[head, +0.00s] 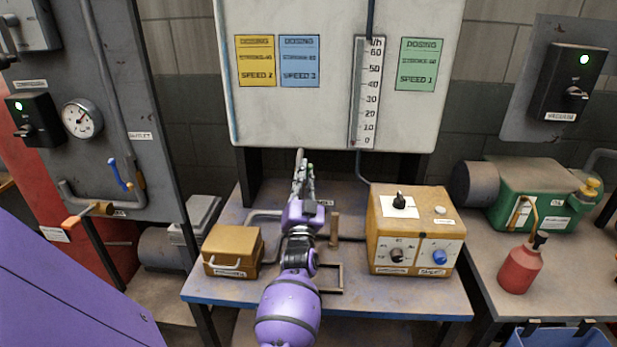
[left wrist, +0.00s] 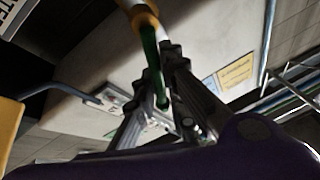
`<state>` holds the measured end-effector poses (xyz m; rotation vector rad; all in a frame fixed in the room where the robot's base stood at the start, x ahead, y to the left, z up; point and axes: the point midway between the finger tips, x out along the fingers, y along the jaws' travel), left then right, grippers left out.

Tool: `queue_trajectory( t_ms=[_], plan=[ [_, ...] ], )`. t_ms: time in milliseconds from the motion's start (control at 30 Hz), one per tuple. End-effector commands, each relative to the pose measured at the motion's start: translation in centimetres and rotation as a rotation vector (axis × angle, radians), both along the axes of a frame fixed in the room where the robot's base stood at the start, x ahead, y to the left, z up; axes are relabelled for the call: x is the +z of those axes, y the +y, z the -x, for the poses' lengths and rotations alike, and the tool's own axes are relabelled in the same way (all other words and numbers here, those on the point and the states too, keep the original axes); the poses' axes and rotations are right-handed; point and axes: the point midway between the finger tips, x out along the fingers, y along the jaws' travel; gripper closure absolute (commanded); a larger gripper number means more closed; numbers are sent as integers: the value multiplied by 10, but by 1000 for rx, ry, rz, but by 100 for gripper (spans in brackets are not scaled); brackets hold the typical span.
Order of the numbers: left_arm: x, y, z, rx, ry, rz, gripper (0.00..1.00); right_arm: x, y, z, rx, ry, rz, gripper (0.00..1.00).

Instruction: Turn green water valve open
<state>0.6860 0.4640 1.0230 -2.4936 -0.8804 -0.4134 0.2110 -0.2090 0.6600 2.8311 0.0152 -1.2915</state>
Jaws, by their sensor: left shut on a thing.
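The green valve handle (left wrist: 150,45) shows in the left wrist view as a narrow green bar running down from a brass-coloured fitting (left wrist: 144,19). My left gripper (left wrist: 160,78) is shut on this handle, with a finger on each side of it. In the head view my left gripper (head: 303,172) is stretched forward over the middle bench, in front of the white panel. It hides most of the valve there. My right gripper is not in view.
The white panel (head: 330,120) with a scale stands behind the bench (head: 330,304). A yellow case (head: 232,250) sits left of my arm and a yellow control box (head: 417,230) right. A blue-handled valve (head: 118,175) is at the left; a red bottle (head: 520,265) is at the right.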

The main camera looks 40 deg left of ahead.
Motion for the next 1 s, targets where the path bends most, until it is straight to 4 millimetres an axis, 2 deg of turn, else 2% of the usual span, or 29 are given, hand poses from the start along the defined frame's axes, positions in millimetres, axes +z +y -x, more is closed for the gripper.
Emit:
queue_trajectory(
  t_ms=[33, 233, 500, 1000],
  plan=[
    [7, 5, 3, 7, -27, 27, 100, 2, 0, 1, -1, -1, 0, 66],
    [9, 12, 7, 7, -101, 145, 100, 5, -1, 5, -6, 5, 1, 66],
    [9, 18, 11, 7, -166, 255, 100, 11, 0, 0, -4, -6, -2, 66],
    [7, 22, 13, 7, -198, 308, 100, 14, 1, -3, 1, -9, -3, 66]
  ],
)
